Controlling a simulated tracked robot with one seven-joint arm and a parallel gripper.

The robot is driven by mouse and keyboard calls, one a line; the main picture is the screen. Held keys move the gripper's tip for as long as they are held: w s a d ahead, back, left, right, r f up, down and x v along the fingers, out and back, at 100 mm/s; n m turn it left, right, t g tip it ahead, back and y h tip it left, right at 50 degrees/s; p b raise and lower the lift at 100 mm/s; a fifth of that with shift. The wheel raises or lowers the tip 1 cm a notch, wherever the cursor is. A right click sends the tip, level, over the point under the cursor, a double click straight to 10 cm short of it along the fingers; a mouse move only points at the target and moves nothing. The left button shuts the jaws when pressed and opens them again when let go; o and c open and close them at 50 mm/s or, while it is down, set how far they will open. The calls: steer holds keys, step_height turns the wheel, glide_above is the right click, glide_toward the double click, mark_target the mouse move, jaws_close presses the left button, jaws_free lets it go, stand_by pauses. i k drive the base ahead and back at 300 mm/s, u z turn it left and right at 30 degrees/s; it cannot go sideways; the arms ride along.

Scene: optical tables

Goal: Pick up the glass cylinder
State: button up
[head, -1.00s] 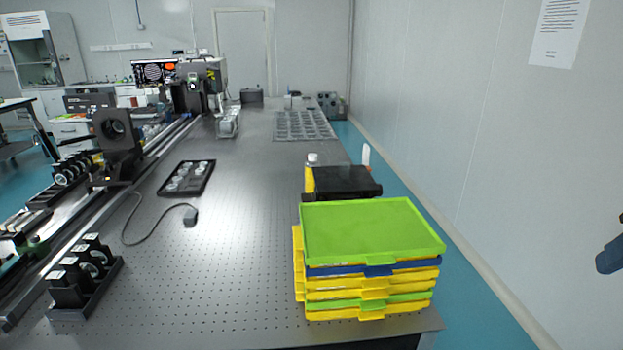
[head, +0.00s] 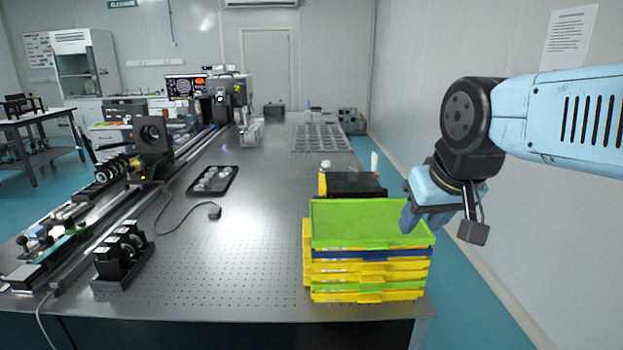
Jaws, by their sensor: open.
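I cannot single out one glass cylinder for sure. A small black tray (head: 230,186) on the optical table holds several clear, round, glass-like pieces (head: 211,180), too small to tell their exact shape. My gripper (head: 424,219) hangs from my light-blue arm at the right, beside and in front of the right edge of the stacked trays in the picture. It is open, and I see nothing held in it. It is well to the right of the small black tray.
Stacked trays, green on top (head: 360,224), stand at the table's near right. Behind them are a black box (head: 355,185), a white-capped bottle (head: 325,165) and a white upright piece (head: 374,162). A rail with optical mounts (head: 122,250) lines the left. The perforated table middle (head: 255,220) is mostly clear.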

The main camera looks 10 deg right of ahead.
mark_target(352, 177)
steer(key=u, duration=1.1)
steer(key=i, duration=1.1)
steer(key=z, duration=0.35)
